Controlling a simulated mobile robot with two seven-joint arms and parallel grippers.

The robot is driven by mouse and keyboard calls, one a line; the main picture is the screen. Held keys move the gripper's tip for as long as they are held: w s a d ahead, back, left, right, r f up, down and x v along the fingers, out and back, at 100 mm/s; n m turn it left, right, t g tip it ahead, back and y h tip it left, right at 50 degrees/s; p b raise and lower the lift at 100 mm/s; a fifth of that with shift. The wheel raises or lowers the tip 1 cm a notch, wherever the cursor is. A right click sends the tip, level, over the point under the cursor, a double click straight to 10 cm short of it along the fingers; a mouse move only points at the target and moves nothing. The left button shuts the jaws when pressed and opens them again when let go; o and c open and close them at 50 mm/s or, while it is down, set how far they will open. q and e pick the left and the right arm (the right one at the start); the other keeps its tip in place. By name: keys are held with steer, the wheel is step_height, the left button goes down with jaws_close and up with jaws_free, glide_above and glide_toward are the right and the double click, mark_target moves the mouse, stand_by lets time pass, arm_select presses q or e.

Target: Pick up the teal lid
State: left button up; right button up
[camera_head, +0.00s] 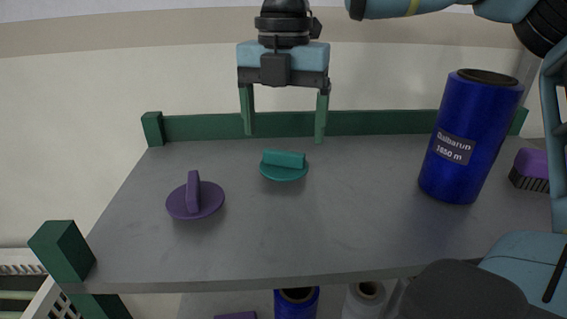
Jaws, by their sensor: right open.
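The teal lid (284,172) lies flat on the grey shelf, right of its middle line's left side, with its bar handle upward. My right gripper (284,138) hangs above the shelf, fingers pointing down and apart, with nothing between them. In the picture its two green fingers stand to either side of the lid and end above it; they do not appear to touch it. My left gripper is not in view.
A purple lid (196,199) lies to the left on the grey shelf (330,230). A blue labelled cylinder (465,140) and a purple brush (531,168) stand at the right. A green rail (390,122) runs along the back. Bobbins show below the shelf.

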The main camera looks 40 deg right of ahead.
mark_target(284, 151)
steer(key=f, duration=0.4)
steer(key=shift+s+a+p, duration=0.15)
steer(key=shift+s+p, duration=0.2)
steer(key=shift+s, duration=0.05)
steer(key=shift+f, duration=0.6)
steer(key=c, duration=0.8)
